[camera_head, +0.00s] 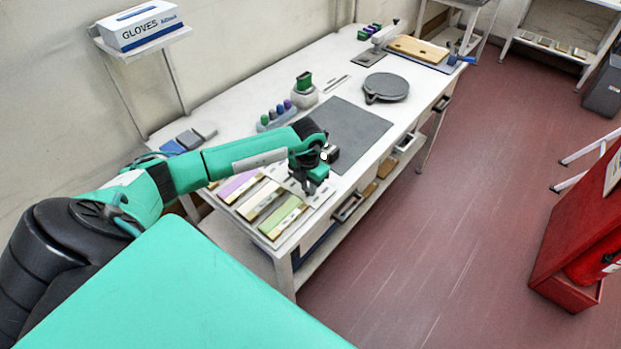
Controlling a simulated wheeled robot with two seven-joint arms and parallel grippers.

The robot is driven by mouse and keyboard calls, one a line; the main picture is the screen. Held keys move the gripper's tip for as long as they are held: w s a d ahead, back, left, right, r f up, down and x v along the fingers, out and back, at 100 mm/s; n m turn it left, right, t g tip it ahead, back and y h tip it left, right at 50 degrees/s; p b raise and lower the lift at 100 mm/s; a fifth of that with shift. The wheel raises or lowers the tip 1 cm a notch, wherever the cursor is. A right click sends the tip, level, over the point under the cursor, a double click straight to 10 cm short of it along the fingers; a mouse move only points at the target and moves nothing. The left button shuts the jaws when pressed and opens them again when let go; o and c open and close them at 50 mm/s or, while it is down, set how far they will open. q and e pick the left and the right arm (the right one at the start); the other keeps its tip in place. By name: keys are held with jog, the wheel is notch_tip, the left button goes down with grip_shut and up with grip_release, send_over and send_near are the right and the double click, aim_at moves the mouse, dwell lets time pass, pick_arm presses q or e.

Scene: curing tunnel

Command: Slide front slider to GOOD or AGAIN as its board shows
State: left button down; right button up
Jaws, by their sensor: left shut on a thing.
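Several boards lie side by side at the near end of the white bench, among them a purple one (238,186), a cream one (262,200) and a green one (283,216) nearest the front edge. My left gripper (308,188) reaches over the right end of the front boards, pointing down. It is shut on a small part there, which looks like the front slider, but the fingers hide it. The GOOD and AGAIN marks are too small to read. My right gripper is not in view.
A dark grey mat (350,132) and a round grey plate (386,88) lie farther along the bench. A rack of coloured bottles (276,117) stands behind my left wrist. A glove box (140,25) sits on a wall shelf.

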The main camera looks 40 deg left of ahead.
aim_at(308, 190)
pick_arm(q)
jog(key=c, duration=1.4)
grip_release()
jog(key=shift+s, duration=0.2)
jog(key=shift+o, duration=0.7)
jog(key=shift+s, duration=0.1)
jog(key=shift+r, duration=0.3)
notch_tip(308, 190, up, 13)
jog(key=b, duration=0.4)
jog(key=shift+r, duration=0.15)
